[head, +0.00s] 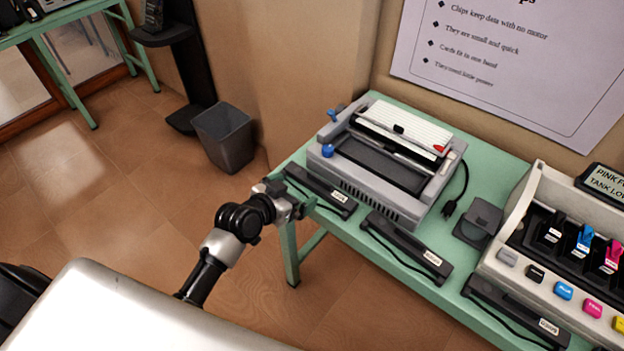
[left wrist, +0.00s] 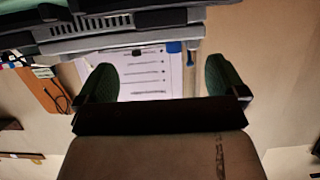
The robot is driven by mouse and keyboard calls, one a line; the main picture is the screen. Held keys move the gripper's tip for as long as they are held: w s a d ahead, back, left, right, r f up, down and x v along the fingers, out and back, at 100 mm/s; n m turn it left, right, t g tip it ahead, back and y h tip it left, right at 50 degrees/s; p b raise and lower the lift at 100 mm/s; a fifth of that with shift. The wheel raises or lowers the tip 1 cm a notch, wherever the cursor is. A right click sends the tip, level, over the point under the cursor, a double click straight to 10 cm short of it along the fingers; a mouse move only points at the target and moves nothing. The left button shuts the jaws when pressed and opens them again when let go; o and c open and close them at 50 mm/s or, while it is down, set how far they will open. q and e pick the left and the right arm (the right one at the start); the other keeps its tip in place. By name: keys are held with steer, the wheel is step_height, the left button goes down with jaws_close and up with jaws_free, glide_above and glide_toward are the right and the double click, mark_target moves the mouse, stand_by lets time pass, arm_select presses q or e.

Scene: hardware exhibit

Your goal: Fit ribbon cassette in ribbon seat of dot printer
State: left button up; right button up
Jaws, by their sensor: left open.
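The dot printer (head: 437,187) is a grey machine with blue knobs on the green table. A long dark recess (head: 380,165) in its top may be the ribbon seat. Several dark, flat, labelled bars lie along the table's front edge: a left one (head: 322,190), a middle one (head: 408,246) and a right one (head: 515,312). They look like ribbon cassettes; their labels are too small to read. My left gripper (head: 299,204) is at the table's left front edge, beside the left bar. Its fingers (left wrist: 162,84) are apart and empty in the left wrist view. My right gripper is not in view.
A cream ink unit (head: 521,205) with coloured tanks stands at the table's right. A bin (head: 224,138) stands on the floor. Floor before the table is clear.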

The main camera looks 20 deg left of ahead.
mark_target(318, 179)
arm_select(q)
steer(key=x, duration=0.6)
steer(key=shift+w+f, duration=0.1)
steer(key=shift+w, duration=0.05)
steer(key=x, duration=0.4)
steer(key=shift+a+f+p, duration=0.1)
steer(key=shift+p, duration=0.2)
steer(key=c, duration=0.8)
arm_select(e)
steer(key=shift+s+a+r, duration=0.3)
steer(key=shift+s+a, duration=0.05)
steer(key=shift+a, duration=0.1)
arm_select(q)
steer(key=shift+c, duration=0.2)
